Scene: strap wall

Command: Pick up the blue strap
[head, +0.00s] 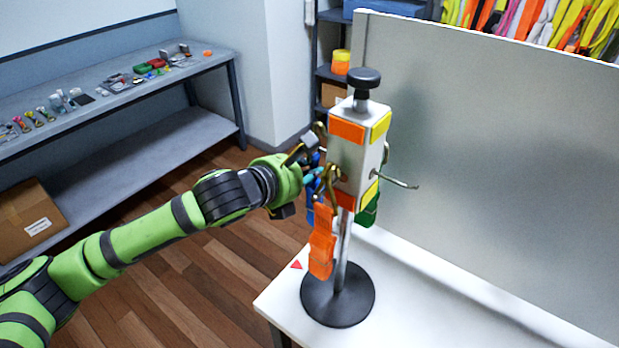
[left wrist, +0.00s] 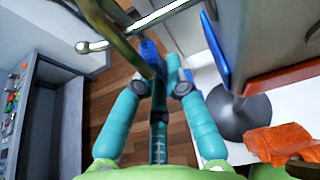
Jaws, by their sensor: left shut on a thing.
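The blue strap (head: 312,190) hangs at the left side of the stand's grey block (head: 352,155), partly hidden by my left gripper. It also shows as a blue patch (left wrist: 150,52) in the left wrist view, behind a brass hook (left wrist: 120,35). My left gripper (head: 313,175) reaches in from the left at hook height. Its teal fingers (left wrist: 158,85) close together in the left wrist view, shut on the blue strap. The grip point itself is partly hidden. The right gripper is not in view.
An orange strap (head: 321,243) hangs close by on the front hook, and a green strap (head: 367,205) hangs behind the block. A bare hook (head: 397,181) sticks out to the right. The stand's round black base (head: 338,295) is on a white table (head: 430,300) before a grey panel (head: 480,150).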

